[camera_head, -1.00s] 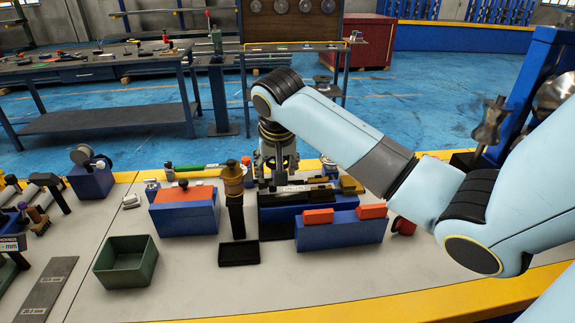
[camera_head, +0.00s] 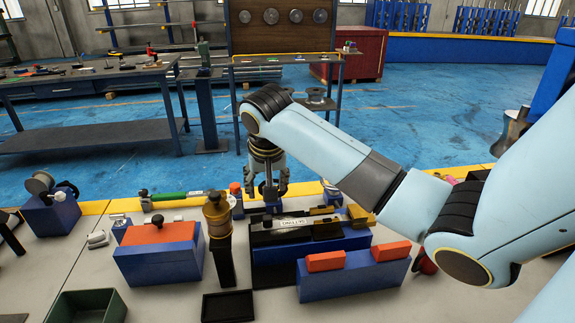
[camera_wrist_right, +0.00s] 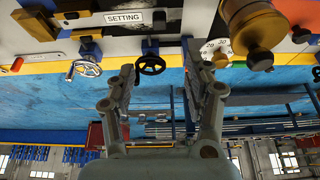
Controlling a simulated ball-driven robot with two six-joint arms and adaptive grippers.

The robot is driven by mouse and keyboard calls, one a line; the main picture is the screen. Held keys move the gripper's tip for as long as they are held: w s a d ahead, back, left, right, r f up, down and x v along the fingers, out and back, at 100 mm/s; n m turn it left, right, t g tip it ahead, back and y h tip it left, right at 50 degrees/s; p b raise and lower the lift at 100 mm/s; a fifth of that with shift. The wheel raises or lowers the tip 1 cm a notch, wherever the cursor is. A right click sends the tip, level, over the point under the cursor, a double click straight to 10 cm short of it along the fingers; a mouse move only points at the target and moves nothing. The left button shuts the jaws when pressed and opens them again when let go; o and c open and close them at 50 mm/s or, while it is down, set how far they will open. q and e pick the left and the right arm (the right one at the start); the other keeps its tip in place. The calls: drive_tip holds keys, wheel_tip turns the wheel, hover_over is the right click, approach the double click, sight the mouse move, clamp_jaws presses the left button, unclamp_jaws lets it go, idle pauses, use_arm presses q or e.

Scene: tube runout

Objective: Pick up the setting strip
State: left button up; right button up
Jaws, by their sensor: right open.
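The setting strip (camera_head: 290,224) is a pale labelled bar lying across the dark top of a blue block on the bench. In the right wrist view its "SETTING" label (camera_wrist_right: 124,17) shows near the top edge, left of centre. My right gripper (camera_head: 267,187) points down just behind and above the strip, apart from it. My left gripper is not in view.
A brass-topped post (camera_head: 217,213) stands left of the strip. A blue block with orange pads (camera_head: 350,278) sits in front of it, beside a small black tray (camera_head: 228,306). A handwheel (camera_wrist_right: 152,65) lies near the fingers. A green bin (camera_head: 88,308) is at front left.

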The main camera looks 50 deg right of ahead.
sight(267, 218)
drive_tip(key=b+x, duration=0.1)
drive_tip(key=x, duration=0.2)
drive_tip(key=b+x, duration=0.2)
drive_tip(key=x, duration=0.1)
drive_tip(key=s+b+x, duration=0.1)
drive_tip(key=x, duration=0.3)
drive_tip(key=shift+s+a+f, duration=0.1)
drive_tip(key=shift+a+f, duration=0.2)
drive_tip(key=shift+a, duration=0.1)
drive_tip(key=x, duration=0.5)
drive_tip(key=shift+b, duration=0.4)
clamp_jaws()
